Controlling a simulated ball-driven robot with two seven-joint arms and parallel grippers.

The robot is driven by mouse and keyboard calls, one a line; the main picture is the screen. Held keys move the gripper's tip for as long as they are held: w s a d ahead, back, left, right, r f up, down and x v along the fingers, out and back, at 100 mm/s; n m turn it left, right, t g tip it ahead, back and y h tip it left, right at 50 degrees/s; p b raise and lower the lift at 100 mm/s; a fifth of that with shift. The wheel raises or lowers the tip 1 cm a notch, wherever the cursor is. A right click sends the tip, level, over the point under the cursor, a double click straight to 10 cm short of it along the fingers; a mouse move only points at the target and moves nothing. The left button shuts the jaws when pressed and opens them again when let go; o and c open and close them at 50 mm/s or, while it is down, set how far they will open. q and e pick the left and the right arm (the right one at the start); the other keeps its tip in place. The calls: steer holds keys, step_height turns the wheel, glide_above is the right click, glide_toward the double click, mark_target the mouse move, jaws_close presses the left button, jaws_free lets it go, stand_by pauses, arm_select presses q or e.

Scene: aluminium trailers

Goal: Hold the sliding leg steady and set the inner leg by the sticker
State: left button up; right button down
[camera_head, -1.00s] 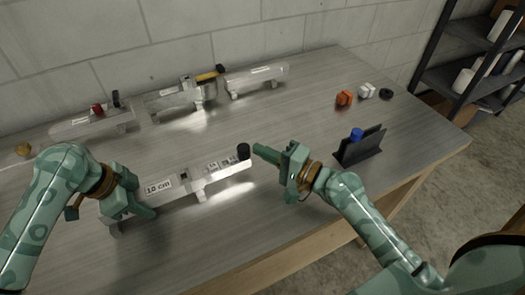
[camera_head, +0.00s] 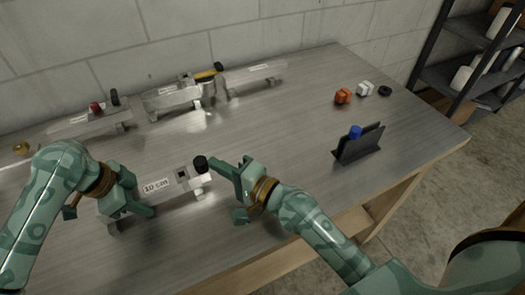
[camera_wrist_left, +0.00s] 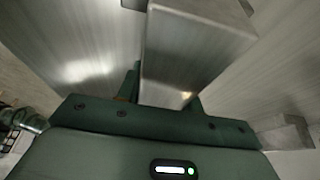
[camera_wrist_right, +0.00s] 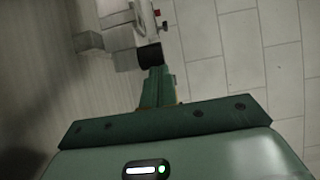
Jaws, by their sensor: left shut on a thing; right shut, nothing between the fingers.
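The sliding leg, a bright metal bar with a "10 cm" sticker (camera_head: 156,186), lies at the table's front left. Its outer tube shows large in the left wrist view (camera_wrist_left: 195,45). My left gripper (camera_head: 143,208) is shut on the outer tube near its left end. The inner leg (camera_head: 197,180) sticks only a short way out of the right end, with a black cap (camera_head: 200,163) on top. My right gripper (camera_head: 222,165) is shut and empty, its fingertips at or very near the cap; contact is unclear. The cap also shows ahead of the fingers in the right wrist view (camera_wrist_right: 150,54).
Another metal leg assembly (camera_head: 175,98) with red and black knobs lies along the back. A dark holder (camera_head: 360,146) with a blue-topped item stands right of centre. Orange (camera_head: 343,96) and white (camera_head: 364,89) pieces and a black ring (camera_head: 385,91) lie back right. The middle is clear.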

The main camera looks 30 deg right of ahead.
arm_select(q)
steer(key=shift+s+d, duration=0.1)
steer(key=shift+d, duration=0.1)
arm_select(e)
steer(key=d, duration=0.1)
steer(key=s+d, duration=0.1)
steer(key=d, duration=0.1)
steer(key=s+d, duration=0.1)
steer(key=shift+d+f, duration=0.15)
steer(key=shift+d, duration=0.1)
arm_select(q)
steer(key=shift+a, duration=0.1)
arm_select(e)
steer(key=v, duration=0.8)
steer(key=shift+s+d, duration=0.2)
steer(key=shift+s, duration=0.15)
arm_select(q)
steer(key=o, duration=1.3)
steer(key=shift+r, duration=0.15)
